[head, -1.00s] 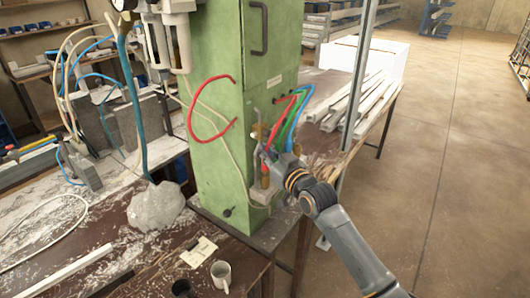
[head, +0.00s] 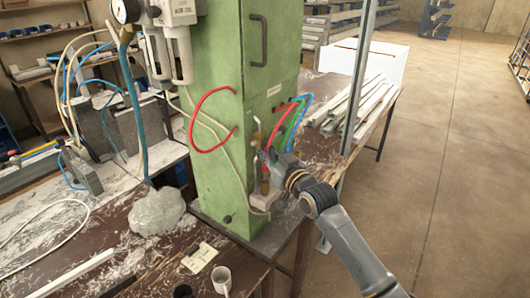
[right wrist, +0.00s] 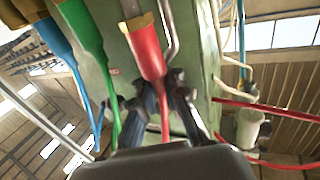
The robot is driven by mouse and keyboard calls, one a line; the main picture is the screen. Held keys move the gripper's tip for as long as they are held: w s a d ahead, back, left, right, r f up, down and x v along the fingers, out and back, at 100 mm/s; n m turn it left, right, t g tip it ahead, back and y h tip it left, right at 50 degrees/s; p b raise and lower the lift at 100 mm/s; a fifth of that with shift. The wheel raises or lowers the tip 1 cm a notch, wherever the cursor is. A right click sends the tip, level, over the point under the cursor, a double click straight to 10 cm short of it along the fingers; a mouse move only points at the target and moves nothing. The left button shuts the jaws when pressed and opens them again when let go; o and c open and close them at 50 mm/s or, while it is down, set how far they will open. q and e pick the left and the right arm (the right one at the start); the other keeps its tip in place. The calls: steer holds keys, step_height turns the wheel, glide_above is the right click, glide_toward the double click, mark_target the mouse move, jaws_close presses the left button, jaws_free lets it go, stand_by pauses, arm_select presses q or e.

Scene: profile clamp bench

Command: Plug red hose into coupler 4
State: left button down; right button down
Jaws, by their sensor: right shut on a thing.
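My right gripper (head: 274,166) is at the right face of the green column (head: 218,120), by the hoses. In the right wrist view its dark fingers (right wrist: 166,92) are shut on the red hose (right wrist: 147,50), just below its thick red end. A metal tip (right wrist: 130,9) shows above that end, at the top edge. I cannot tell whether it is in a coupler. The green hose (right wrist: 82,30) and blue hose (right wrist: 50,40) run beside it on the left. A brass fitting (head: 264,186) shows below the gripper in the head view. Coupler numbers are not readable. My left gripper is not in view.
A red loop (head: 192,118) sticks out of the column's left face. A grey upright post (head: 356,80) stands to the right, before a table with pale profiles (head: 360,104). The floor at right is clear.

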steer(key=shift+r, duration=0.25)
stand_by(0.3)
steer(key=shift+d, duration=0.2)
steer(key=s+d+p, duration=0.2)
steer(key=s+d, duration=0.2)
steer(key=d, duration=0.1)
steer(key=shift+s+d+f, duration=0.15)
steer(key=shift+s+d, duration=0.1)
steer(key=shift+d, duration=0.15)
stand_by(0.5)
